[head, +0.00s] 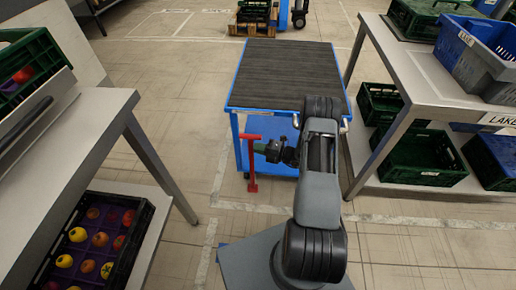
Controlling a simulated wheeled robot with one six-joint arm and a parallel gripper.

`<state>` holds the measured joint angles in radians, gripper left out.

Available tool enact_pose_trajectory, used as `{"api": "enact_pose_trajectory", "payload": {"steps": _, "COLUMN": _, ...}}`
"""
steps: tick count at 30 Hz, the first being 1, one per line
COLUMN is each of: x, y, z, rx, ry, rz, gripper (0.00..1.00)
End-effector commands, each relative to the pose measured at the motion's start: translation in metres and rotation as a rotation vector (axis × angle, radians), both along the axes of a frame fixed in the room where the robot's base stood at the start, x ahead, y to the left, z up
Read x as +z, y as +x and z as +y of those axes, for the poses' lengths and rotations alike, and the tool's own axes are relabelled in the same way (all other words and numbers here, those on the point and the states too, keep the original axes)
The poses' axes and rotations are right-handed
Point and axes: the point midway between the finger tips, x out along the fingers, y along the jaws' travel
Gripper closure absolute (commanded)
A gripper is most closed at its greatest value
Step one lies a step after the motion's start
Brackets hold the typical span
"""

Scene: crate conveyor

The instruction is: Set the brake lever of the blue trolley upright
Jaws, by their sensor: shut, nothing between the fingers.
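The blue trolley (238,132) with a dark ribbed top stands ahead of me. A red T-shaped part (251,165), which looks like its brake lever, shows at the near left corner. Its long bar runs close to vertical in the picture, with a short crossbar at the upper end. I cannot tell its lean toward or away from me. My gripper (259,148) is just right of the long bar, below the crossbar, pointing left. It is shut and empty. Whether its tips touch the bar is too small to tell. My arm hides part of the trolley's near side.
A table (400,66) with crates stands close on the right, with green crates (425,158) on its lower shelf. A bench (100,115) stands on the left, with a crate of fruit (137,205) below. Floor between bench and trolley is clear. A pallet (252,28) stands behind.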

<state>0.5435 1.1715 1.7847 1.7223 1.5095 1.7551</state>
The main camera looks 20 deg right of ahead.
Motion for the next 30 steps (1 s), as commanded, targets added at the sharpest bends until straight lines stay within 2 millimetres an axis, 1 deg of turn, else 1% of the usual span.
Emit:
{"api": "enact_pose_trajectory", "payload": {"steps": 1, "x": 0.002, "y": 0.005, "z": 0.005, "rx": 0.010, "ry": -0.005, "rz": -0.009, "gripper": 1.00}}
{"api": "enact_pose_trajectory", "payload": {"steps": 8, "x": 0.003, "y": 0.006, "z": 0.010, "rx": 0.018, "ry": -0.007, "rz": -0.014, "gripper": 1.00}}
{"api": "enact_pose_trajectory", "payload": {"steps": 11, "x": 0.003, "y": 0.005, "z": 0.008, "rx": 0.021, "ry": -0.008, "rz": -0.015, "gripper": 1.00}}
{"api": "enact_pose_trajectory", "payload": {"steps": 13, "x": 0.003, "y": 0.002, "z": 0.004, "rx": 0.021, "ry": -0.006, "rz": -0.015, "gripper": 1.00}}
{"api": "enact_pose_trajectory", "payload": {"steps": 16, "x": 0.003, "y": -0.006, "z": -0.009, "rx": 0.017, "ry": -0.003, "rz": -0.013, "gripper": 1.00}}
{"api": "enact_pose_trajectory", "payload": {"steps": 19, "x": 0.003, "y": -0.016, "z": -0.028, "rx": 0.009, "ry": -0.001, "rz": -0.008, "gripper": 1.00}}
{"api": "enact_pose_trajectory", "payload": {"steps": 22, "x": 0.004, "y": -0.031, "z": -0.047, "rx": 0.004, "ry": 0.001, "rz": -0.006, "gripper": 1.00}}
{"api": "enact_pose_trajectory", "payload": {"steps": 30, "x": 0.002, "y": -0.062, "z": -0.081, "rx": 0.015, "ry": 0.002, "rz": -0.005, "gripper": 1.00}}
